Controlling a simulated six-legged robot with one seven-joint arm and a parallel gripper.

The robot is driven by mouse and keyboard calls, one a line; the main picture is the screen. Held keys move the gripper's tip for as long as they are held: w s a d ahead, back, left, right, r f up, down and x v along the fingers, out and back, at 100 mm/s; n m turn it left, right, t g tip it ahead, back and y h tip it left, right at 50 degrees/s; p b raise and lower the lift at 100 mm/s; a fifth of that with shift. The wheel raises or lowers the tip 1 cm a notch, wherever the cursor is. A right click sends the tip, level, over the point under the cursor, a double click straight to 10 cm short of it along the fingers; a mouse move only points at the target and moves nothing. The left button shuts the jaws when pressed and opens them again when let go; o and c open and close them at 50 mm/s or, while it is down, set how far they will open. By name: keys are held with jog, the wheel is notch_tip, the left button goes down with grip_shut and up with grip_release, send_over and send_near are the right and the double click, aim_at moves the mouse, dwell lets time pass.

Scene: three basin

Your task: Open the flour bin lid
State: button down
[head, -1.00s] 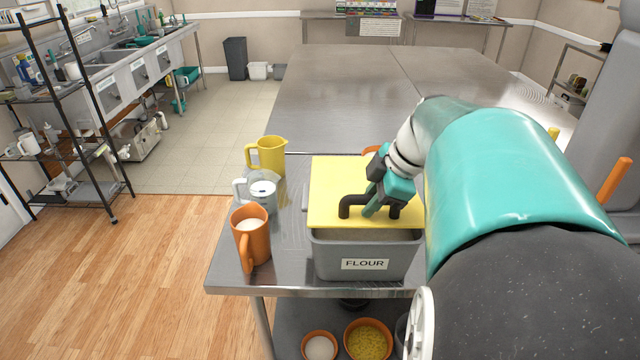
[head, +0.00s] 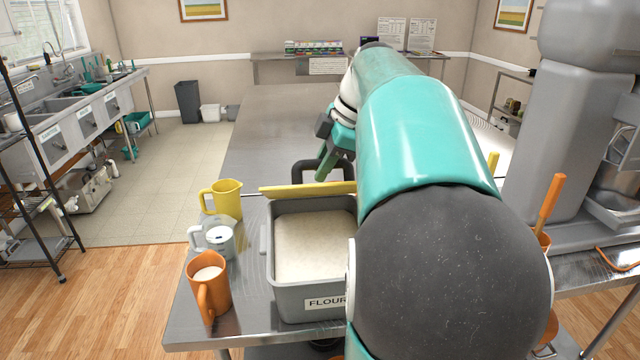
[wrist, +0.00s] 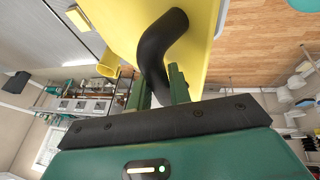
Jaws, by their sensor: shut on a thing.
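The grey flour bin (head: 308,300), labelled FLOUR, stands on the steel table's near edge. It is open at the top and pale flour (head: 312,246) shows inside. The yellow lid (head: 306,189) is raised and tipped up at the bin's far edge, seen nearly edge-on in the head view. My gripper (head: 325,165) is shut on the lid's black handle (head: 305,172). The wrist view shows the green fingers (wrist: 160,88) around the curved black handle (wrist: 163,45), with the yellow lid (wrist: 205,35) behind it. My arm hides the bin's right side.
A yellow jug (head: 226,200), a clear measuring jug (head: 219,238) and an orange mug (head: 208,284) with white contents stand left of the bin. The steel table (head: 262,135) beyond is mostly bare. A grey column-like machine (head: 555,130) stands at the right.

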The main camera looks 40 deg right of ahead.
jog(key=w+d+r, duration=0.1)
jog(key=w+r, duration=0.1)
jog(key=shift+w+d+r, duration=0.2)
jog(key=shift+w+d, duration=0.1)
jog(key=shift+d, duration=0.1)
jog(key=c, duration=1.7)
grip_release()
jog(key=shift+w+d+r, duration=0.15)
jog(key=shift+w+r, duration=0.05)
jog(key=o, duration=0.4)
jog(key=shift+o, duration=0.5)
jog(key=shift+s, duration=0.1)
jog(key=v, duration=1.3)
jog(key=shift+r, duration=0.35)
